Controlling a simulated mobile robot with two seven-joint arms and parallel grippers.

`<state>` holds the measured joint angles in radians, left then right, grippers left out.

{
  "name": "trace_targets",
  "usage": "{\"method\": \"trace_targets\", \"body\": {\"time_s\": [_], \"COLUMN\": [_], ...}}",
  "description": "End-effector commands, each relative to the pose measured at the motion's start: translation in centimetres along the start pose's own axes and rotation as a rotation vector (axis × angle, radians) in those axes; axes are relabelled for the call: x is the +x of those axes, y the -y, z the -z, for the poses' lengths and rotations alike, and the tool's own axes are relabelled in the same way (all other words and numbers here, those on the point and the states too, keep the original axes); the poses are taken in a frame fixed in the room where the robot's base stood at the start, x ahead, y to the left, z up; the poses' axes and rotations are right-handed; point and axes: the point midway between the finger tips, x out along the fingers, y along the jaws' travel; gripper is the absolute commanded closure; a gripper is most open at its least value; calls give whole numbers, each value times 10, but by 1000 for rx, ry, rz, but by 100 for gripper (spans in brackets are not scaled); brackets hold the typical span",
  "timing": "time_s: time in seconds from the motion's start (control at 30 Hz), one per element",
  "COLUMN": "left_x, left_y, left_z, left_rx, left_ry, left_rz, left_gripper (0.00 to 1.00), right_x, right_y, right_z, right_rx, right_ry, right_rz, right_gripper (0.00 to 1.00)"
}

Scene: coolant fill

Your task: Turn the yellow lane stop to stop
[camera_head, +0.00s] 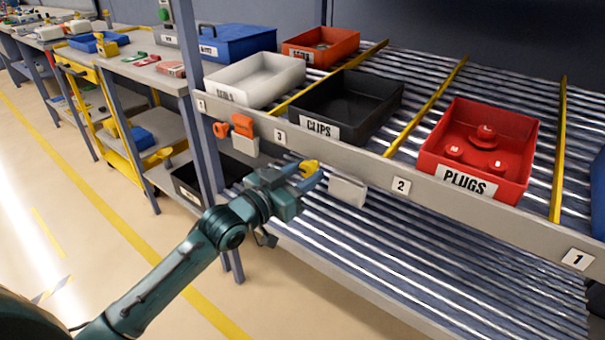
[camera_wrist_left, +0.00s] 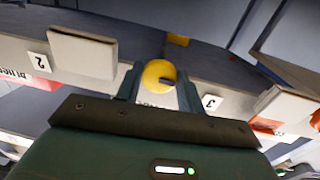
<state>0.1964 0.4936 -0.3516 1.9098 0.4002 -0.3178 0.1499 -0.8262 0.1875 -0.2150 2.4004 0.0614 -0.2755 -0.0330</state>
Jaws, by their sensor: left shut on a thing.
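The yellow lane stop (camera_head: 311,167) is on the front rail of the flow rack, between the number plates 3 and 2. My left gripper (camera_head: 303,173) reaches up to it from the left and is shut on it. In the left wrist view the round yellow head of the stop (camera_wrist_left: 158,72) sits between the two fingers of my left gripper (camera_wrist_left: 160,88). Part of the stop is hidden by the fingers. Its exact turn angle cannot be told. My right gripper is in neither view.
An orange lane stop (camera_head: 242,125) and a pale block (camera_head: 347,190) are on the rail to either side. A black CLIPS bin (camera_head: 372,107), a red PLUGS bin (camera_head: 520,140) and a white bin (camera_head: 250,80) stand on the rollers. The floor at left is clear.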

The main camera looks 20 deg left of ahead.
Motion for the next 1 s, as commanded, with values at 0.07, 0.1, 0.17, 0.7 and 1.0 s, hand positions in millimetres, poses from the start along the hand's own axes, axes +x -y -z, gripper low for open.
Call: {"method": "trace_targets", "body": {"time_s": [0.07, 0.1, 0.17, 0.7, 1.0], "left_x": [0, 0, 0, 1, 7], "left_y": [0, 0, 0, -1, -8], "left_z": [0, 0, 0, 1, 4], "left_rx": [0, 0, 0, 33, 209], "left_ry": [0, 0, 0, 4, 20], "left_rz": [0, 0, 0, 0, 0], "left_gripper": [74, 77, 82, 100, 100], "right_x": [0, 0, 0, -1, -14], "right_y": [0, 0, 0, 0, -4], "right_z": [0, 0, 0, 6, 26], "right_rx": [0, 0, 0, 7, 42], "right_ry": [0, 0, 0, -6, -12], "right_rz": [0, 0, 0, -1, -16], "right_gripper": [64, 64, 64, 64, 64]}}
